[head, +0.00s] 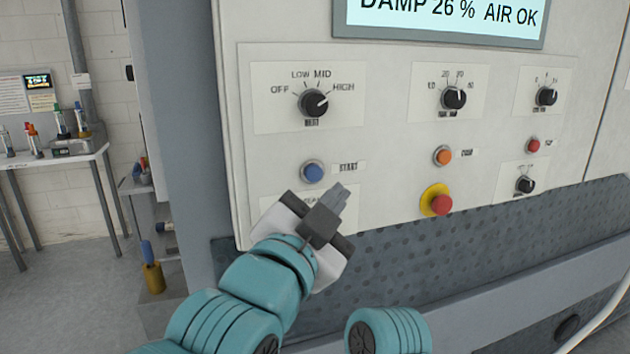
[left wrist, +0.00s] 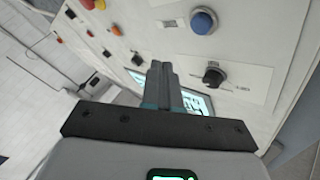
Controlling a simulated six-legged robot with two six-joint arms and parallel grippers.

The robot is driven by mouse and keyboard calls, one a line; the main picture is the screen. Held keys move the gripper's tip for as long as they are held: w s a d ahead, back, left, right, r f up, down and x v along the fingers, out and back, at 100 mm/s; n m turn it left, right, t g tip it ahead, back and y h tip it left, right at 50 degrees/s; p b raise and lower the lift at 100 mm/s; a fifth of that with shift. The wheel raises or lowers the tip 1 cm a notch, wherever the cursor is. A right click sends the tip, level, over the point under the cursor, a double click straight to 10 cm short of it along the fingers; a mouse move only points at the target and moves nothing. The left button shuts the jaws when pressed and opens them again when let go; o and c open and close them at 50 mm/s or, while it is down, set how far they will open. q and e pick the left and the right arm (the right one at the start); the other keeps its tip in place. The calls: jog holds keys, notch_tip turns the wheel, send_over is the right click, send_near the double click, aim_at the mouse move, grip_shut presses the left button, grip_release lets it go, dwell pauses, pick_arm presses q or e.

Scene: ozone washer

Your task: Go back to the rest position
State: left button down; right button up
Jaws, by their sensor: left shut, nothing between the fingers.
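My left gripper (head: 338,194) is shut and empty in front of the washer's control panel (head: 390,190), just below and right of the blue start button (head: 313,172). In the left wrist view its closed fingers (left wrist: 162,82) point toward the panel, with the blue button (left wrist: 203,20) and the heat knob (left wrist: 213,77) beyond them. I cannot tell whether the fingertips touch the panel. In the head view the heat knob (head: 313,103) points toward HIGH. My right gripper does not show.
The display (head: 445,17) reads DAMP 26 % AIR OK. More knobs, an orange button (head: 442,156) and a red emergency button (head: 441,205) lie to the right. A dark textured ledge (head: 500,235) runs below the panel. A table (head: 60,158) with bottles stands at far left.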

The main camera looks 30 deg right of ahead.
pick_arm(q)
jog(key=shift+w, duration=0.1)
dwell(0.6)
